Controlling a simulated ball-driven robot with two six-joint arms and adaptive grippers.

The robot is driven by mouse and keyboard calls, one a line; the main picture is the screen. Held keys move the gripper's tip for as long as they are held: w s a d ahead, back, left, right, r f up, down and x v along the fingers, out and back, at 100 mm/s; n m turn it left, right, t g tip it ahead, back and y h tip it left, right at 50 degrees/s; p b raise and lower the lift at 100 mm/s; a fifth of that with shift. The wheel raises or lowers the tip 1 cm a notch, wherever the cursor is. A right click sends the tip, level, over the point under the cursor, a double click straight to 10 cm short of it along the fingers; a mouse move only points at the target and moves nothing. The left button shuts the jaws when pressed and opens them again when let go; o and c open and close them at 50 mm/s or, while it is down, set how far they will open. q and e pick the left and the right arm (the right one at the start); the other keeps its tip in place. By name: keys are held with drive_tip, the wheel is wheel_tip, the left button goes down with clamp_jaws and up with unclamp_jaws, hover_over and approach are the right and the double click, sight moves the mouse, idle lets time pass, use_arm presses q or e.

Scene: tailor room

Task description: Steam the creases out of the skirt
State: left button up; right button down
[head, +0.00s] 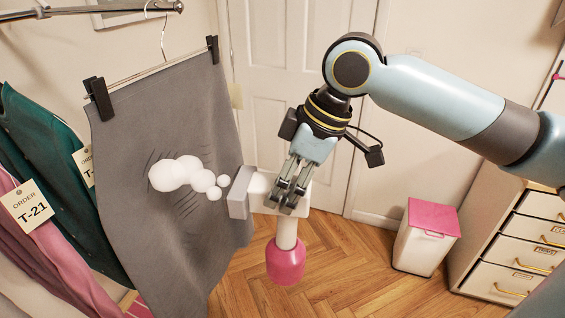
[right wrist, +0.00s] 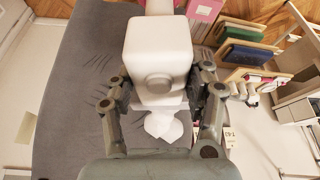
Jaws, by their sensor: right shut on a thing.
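The grey skirt (head: 165,245) hangs by two black clips from a hanger on the rail, at the left of the head view. Dark crease lines show on its middle, partly behind white steam puffs (head: 172,174). My right gripper (head: 287,203) is shut on the white steamer (head: 290,230), which has a pink lower end. The steamer's grey head faces the skirt close to its right edge; I cannot tell if they touch. In the right wrist view the white steamer (right wrist: 160,50) sits between the fingers, with the skirt (right wrist: 75,100) behind. My left gripper is out of view.
Green and pink garments (head: 50,150) with order tags hang left of the skirt. A white bin with a pink lid (head: 432,217) and a drawer cabinet (head: 510,245) stand at the right. A white door (head: 290,80) is behind. The wooden floor (head: 345,265) between is clear.

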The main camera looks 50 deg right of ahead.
sight(238, 171)
drive_tip(key=w+b, duration=0.1)
drive_tip(key=w+a+b, duration=0.1)
drive_tip(key=w, duration=0.1)
drive_tip(key=w+a+b, duration=0.1)
drive_tip(key=w, duration=0.1)
drive_tip(key=shift+a+f, duration=0.1)
drive_tip(key=shift+w+a+b, duration=0.2)
drive_tip(key=shift+w+b, duration=0.2)
drive_tip(key=shift+w, duration=0.1)
drive_tip(key=shift+w+a+b, duration=0.15)
drive_tip(key=shift+w+b, duration=0.25)
drive_tip(key=shift+w, duration=0.2)
drive_tip(key=shift+a+r, duration=0.1)
drive_tip(key=shift+r, duration=0.1)
drive_tip(key=shift+w+a+r+p, duration=0.1)
drive_tip(key=shift+w+p, duration=0.15)
drive_tip(key=shift+p, duration=0.15)
drive_tip(key=shift+w+a, duration=0.1)
drive_tip(key=shift+w, duration=0.05)
idle(0.9)
